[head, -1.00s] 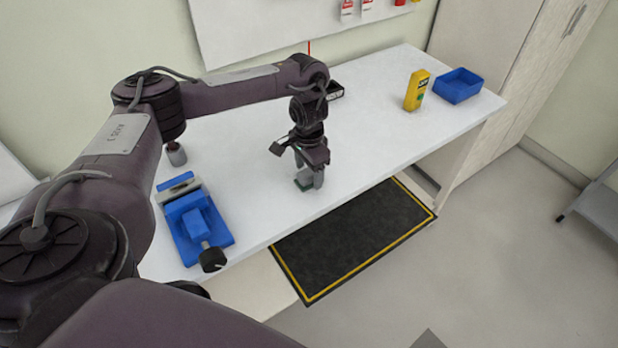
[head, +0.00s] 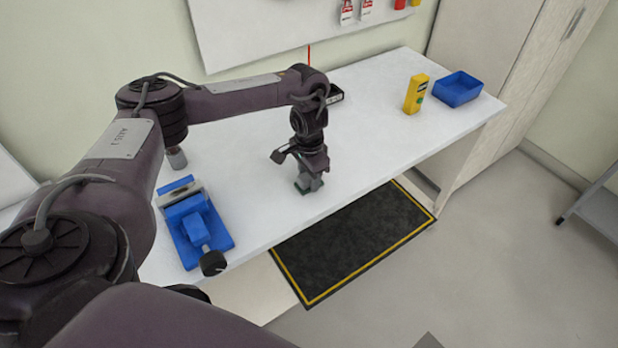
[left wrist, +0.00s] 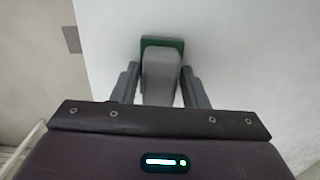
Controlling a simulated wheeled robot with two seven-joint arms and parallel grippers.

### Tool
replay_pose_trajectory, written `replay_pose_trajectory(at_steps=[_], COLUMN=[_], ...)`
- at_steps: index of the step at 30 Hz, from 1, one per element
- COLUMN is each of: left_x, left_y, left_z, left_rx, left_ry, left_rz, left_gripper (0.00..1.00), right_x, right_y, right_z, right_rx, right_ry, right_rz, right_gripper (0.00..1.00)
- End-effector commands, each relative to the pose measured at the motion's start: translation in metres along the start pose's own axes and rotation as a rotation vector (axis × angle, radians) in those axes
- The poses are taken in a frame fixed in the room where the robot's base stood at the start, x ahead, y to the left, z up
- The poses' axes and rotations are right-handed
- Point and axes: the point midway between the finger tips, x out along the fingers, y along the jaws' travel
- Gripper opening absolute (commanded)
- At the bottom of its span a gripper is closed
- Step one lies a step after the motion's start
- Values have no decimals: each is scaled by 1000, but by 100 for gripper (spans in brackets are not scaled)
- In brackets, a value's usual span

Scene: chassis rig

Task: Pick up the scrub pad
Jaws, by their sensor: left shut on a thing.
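The scrub pad (head: 304,189) has a green base and a grey block on top. It is on the white bench near the front edge, mostly hidden by my left gripper (head: 310,181) in the head view. In the left wrist view the pad's grey block (left wrist: 160,78) lies between the two fingers of the left gripper (left wrist: 160,70), with the green edge showing beyond it. The left gripper points down and is shut on the pad. I cannot see a clear gap between pad and bench. My right gripper is not in view.
A blue vise (head: 196,226) with a black knob stands left on the white bench (head: 375,125). A dark box (head: 335,94) is behind the arm. A black mat (head: 352,243) lies on the floor.

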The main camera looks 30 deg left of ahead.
Motion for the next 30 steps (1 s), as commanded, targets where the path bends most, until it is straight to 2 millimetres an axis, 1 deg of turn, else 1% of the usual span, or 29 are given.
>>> replay_pose_trajectory(at_steps=[5,8,9,11,15,18,21,25,30], left_x=[-11,-25,-33,-54,-101,-130,-153,-177,-195], left_y=[0,-1,-1,-1,-2,-1,-1,0,0], left_z=[-1,-1,-1,-2,-2,-2,-1,-1,-1], left_rx=[0,-1,0,2,1,1,1,1,1], left_ry=[4,5,6,7,8,7,6,5,3], left_rz=[1,-1,-2,-5,-6,-5,-5,-4,-1], left_gripper=[18,18,18,18,18,18,18,18,18], right_x=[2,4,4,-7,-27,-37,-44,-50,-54], right_y=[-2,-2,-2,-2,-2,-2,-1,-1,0], right_z=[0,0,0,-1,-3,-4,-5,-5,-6], right_rx=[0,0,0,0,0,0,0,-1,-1], right_ry=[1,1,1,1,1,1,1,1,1], right_rz=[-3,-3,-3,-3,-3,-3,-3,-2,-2], right_gripper=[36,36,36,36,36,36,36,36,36])
